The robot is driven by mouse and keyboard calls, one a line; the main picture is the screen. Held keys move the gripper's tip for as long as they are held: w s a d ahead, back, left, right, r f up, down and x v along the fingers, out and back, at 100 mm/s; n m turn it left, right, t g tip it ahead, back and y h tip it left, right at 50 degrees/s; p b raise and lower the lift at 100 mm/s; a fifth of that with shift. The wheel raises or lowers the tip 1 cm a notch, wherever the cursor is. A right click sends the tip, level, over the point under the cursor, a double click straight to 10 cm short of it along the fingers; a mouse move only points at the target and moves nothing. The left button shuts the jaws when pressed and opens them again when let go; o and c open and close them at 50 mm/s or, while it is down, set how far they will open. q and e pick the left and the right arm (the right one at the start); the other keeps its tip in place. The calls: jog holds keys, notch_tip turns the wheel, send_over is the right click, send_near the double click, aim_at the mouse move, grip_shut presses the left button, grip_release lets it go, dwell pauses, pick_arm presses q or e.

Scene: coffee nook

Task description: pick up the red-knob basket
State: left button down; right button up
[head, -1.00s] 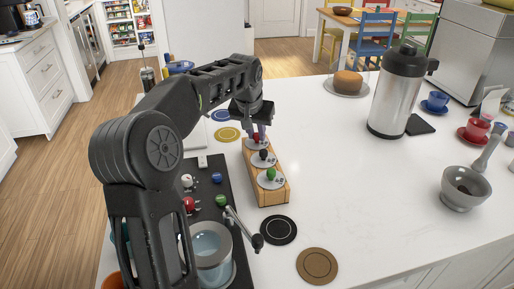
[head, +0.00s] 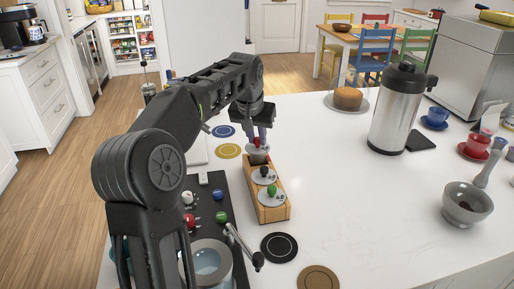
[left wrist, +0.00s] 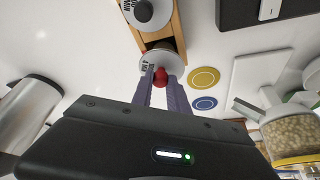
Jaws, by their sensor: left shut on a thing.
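The red-knob basket (head: 258,149) shows as a pale grey disc with a red knob, at the far end of the wooden rack (head: 270,213). My left gripper (head: 260,136) is above it, its fingers shut on the red knob (left wrist: 160,78). The disc sits slightly above the rack's top, with a dark area beneath; I cannot tell whether this is the basket's body or its slot. In the left wrist view the disc (left wrist: 163,62) is between the fingertips and the rack (left wrist: 178,30). My right gripper is out of view.
Black-knob (head: 264,173) and green-knob (head: 271,196) baskets sit in the rack. Left of it is a dark panel with coloured knobs (head: 222,217). Blue and yellow round mats (head: 228,151) lie nearby. A steel flask (head: 397,110) stands right; the counter between is clear.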

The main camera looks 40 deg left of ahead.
pick_arm(q)
notch_tip(320, 180, up, 6)
jog(key=shift+f, duration=0.1)
dwell(0.7)
